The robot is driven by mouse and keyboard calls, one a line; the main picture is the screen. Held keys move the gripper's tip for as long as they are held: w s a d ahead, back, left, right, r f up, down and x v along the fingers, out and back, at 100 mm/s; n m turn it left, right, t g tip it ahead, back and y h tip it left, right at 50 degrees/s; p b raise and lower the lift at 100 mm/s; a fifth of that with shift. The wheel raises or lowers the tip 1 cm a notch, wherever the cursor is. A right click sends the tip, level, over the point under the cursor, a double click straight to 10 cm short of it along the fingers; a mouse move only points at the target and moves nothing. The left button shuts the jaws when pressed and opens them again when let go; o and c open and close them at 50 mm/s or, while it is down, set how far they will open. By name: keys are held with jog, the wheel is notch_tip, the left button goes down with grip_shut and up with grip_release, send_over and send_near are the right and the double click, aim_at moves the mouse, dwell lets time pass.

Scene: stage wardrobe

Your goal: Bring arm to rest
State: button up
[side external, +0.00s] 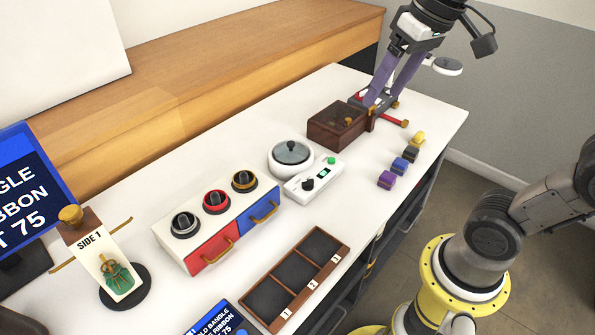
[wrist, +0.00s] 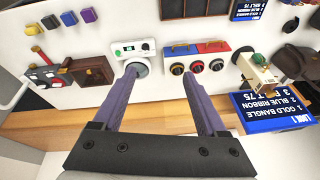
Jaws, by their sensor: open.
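My gripper (side external: 383,97) is at the top right in the side external view, with its two purple fingers spread apart. In that view the fingers overlap the far end of the white table (side external: 232,128), by a brown wooden box (side external: 335,126); I cannot tell whether they touch anything there. In the wrist view my gripper (wrist: 158,72) has nothing between its fingers, and the table lies beyond the fingertips.
A white round-lidded device (side external: 291,156), a drawer unit (side external: 215,225) with three knobs, a three-slot tray (side external: 297,278), and small coloured blocks (side external: 402,165) stand on the table. A "SIDE 1" stand (side external: 110,262) and a blue screen (side external: 35,195) are at left.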

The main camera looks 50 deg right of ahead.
jog(key=s+f+n+t, duration=0.1)
jog(key=s+f+n, duration=0.1)
jog(key=s+f, duration=0.5)
jog(key=shift+s+f+t, duration=0.25)
jog(key=shift+f+t, duration=0.15)
jog(key=shift+f, duration=0.55)
jog(key=shift+d, duration=0.1)
